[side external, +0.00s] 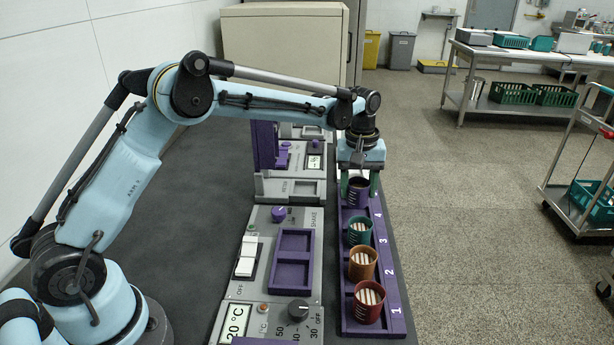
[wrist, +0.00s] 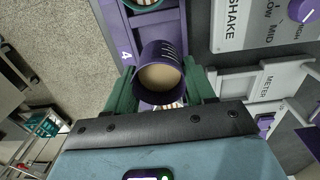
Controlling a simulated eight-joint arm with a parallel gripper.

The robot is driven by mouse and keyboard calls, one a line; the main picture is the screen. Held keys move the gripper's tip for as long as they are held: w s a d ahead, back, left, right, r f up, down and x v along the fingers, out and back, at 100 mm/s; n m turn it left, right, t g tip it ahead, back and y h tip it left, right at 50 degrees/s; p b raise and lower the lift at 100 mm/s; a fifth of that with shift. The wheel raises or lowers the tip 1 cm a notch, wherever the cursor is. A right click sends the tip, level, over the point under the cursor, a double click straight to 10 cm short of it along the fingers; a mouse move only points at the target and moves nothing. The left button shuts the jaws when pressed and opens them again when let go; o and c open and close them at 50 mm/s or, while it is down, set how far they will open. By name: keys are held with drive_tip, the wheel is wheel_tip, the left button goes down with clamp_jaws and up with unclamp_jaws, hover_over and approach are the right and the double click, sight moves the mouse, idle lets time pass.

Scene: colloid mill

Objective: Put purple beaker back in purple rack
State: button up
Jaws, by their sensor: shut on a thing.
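My gripper (side external: 360,182) is shut on the purple beaker (side external: 357,196), at the far end of the purple rack (side external: 398,318). The beaker is roughly upright and holds something tan. In the wrist view, the green fingers (wrist: 163,90) grip the purple beaker (wrist: 160,58) on both sides, beside the rack's white number 4 (wrist: 125,56). The beaker is at the place marked 4; its base is hidden, so I cannot tell whether it rests in the rack or hangs just above it.
The teal beaker (side external: 359,231), orange beaker (side external: 361,265) and red beaker (side external: 368,302) stand in the rack's nearer places. To the left is the shake station with an empty purple tray (side external: 311,262) and knobs. A METER panel (wrist: 250,86) lies close beside my gripper.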

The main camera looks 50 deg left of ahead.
sight(356, 201)
drive_tip(key=shift+w+a+f, duration=0.15)
drive_tip(key=shift+a+f, duration=0.05)
drive_tip(key=shift+a, duration=0.05)
drive_tip(key=shift+f, duration=2)
drive_tip(key=shift+f, duration=0.15)
drive_tip(key=o, duration=1.2)
drive_tip(key=shift+c, duration=0.2)
